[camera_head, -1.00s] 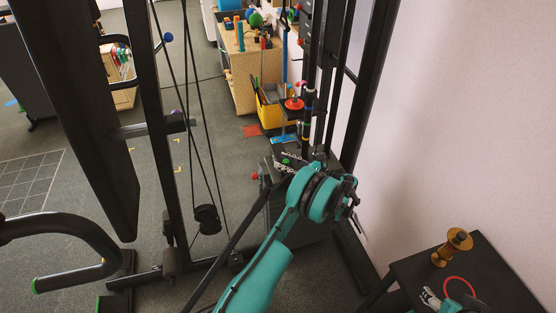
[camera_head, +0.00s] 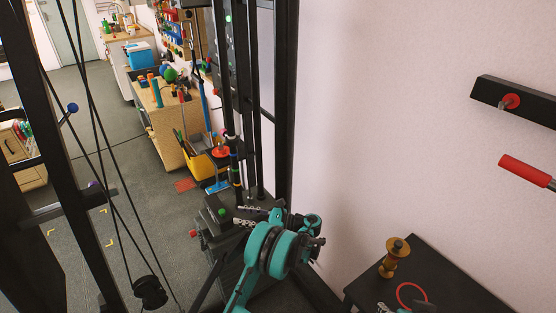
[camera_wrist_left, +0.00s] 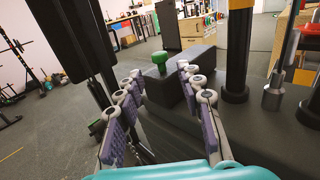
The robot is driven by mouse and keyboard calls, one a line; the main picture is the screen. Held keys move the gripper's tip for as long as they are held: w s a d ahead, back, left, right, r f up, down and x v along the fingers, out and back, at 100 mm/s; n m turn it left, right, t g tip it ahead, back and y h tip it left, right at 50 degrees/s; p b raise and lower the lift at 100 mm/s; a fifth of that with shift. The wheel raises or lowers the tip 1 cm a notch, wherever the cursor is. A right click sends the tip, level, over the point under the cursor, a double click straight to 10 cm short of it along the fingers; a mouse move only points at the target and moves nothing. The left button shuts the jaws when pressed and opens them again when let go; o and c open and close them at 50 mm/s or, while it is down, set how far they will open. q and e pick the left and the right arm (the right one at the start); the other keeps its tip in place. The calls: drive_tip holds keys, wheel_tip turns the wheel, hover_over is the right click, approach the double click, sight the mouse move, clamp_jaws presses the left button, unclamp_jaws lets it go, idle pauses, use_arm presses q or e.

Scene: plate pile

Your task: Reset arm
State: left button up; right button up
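My left gripper (camera_head: 248,215) is open and empty beside the black frame of the exercise machine (camera_head: 282,110). In the left wrist view its two fingers (camera_wrist_left: 160,88) stand apart, with purple pads facing each other. A dark block of the machine with a green knob (camera_wrist_left: 160,59) shows beyond the fingers, and nothing is between the pads. The green knob also shows in the head view (camera_head: 222,212). My right gripper (camera_head: 385,307) shows only as a small silvery piece at the bottom edge, by the black table; its opening is hidden.
The black table (camera_head: 450,285) at bottom right bears a gold spool-like object (camera_head: 395,258) and a red ring (camera_head: 411,295). A plain wall (camera_head: 400,130) stands at right, with a red-ended bar (camera_head: 525,170). A wooden cabinet (camera_head: 180,125) and yellow bin (camera_head: 198,157) stand behind. Floor at left is open.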

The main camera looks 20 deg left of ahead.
use_arm(q)
wheel_tip(320, 180, up, 9)
drive_tip(key=a+n+t+h, duration=0.2)
drive_tip(key=h, duration=0.2)
drive_tip(key=s+d+r+n+t+h, duration=0.2)
drive_tip(key=s+r+n+h, duration=0.25)
drive_tip(key=s, duration=0.35)
drive_tip(key=s+d+n+t+h, duration=0.2)
drive_tip(key=s+d+n+h, duration=0.2)
drive_tip(key=s, duration=0.6)
drive_tip(key=s+d+n+t+h, duration=0.2)
drive_tip(key=s+d+n+h, duration=0.3)
drive_tip(key=s+d, duration=0.4)
drive_tip(key=shift+s+n, duration=0.85)
drive_tip(key=shift+s, duration=0.05)
